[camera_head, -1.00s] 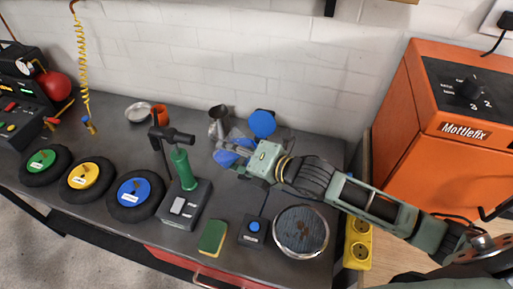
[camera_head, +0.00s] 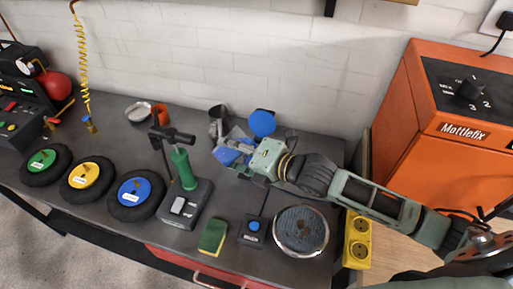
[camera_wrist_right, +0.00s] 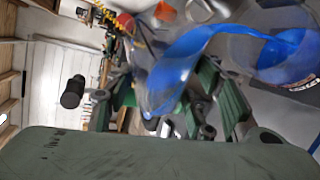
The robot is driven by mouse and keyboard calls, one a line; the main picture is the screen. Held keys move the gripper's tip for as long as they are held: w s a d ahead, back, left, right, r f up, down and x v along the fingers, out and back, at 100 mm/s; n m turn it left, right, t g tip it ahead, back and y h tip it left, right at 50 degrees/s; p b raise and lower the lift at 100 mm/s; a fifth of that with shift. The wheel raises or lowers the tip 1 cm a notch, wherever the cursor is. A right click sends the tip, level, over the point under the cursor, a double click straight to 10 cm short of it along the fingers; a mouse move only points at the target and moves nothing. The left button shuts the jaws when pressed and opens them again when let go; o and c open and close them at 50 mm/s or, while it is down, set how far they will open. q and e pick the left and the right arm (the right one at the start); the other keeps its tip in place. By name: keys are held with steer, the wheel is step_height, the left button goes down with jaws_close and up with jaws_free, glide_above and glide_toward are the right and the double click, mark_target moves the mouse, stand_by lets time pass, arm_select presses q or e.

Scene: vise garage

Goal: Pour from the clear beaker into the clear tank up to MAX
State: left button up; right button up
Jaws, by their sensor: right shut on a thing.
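My right gripper (camera_head: 236,153) is shut on the clear beaker (camera_head: 228,156), over the back right of the bench. Blue liquid lies in the beaker, which is tilted. In the right wrist view the beaker (camera_wrist_right: 172,72) is blurred, and a blue band of liquid runs from it toward a clear vessel with blue in it at the right edge, which looks like the clear tank (camera_wrist_right: 287,58). The MAX mark cannot be made out. In the head view the gripper and beaker hide most of the tank. My left gripper is out of view.
A round blue thing (camera_head: 262,122) stands behind the gripper, and a grey metal mug (camera_head: 217,118) to its left. A green-handled tool stand (camera_head: 185,190), a sponge (camera_head: 212,237), a blue-button box (camera_head: 253,230) and a round dish (camera_head: 301,231) occupy the front.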

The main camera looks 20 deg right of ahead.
steer(key=shift+d+r+m+y, duration=0.1)
steer(key=shift+r+m+y, duration=0.2)
steer(key=shift+r+m, duration=0.1)
stand_by(1.3)
steer(key=shift+w+d+r, duration=0.1)
steer(key=shift+w+d, duration=0.05)
steer(key=shift+d, duration=0.05)
stand_by(0.5)
steer(key=shift+a+r+m, duration=0.15)
steer(key=shift+m, duration=0.25)
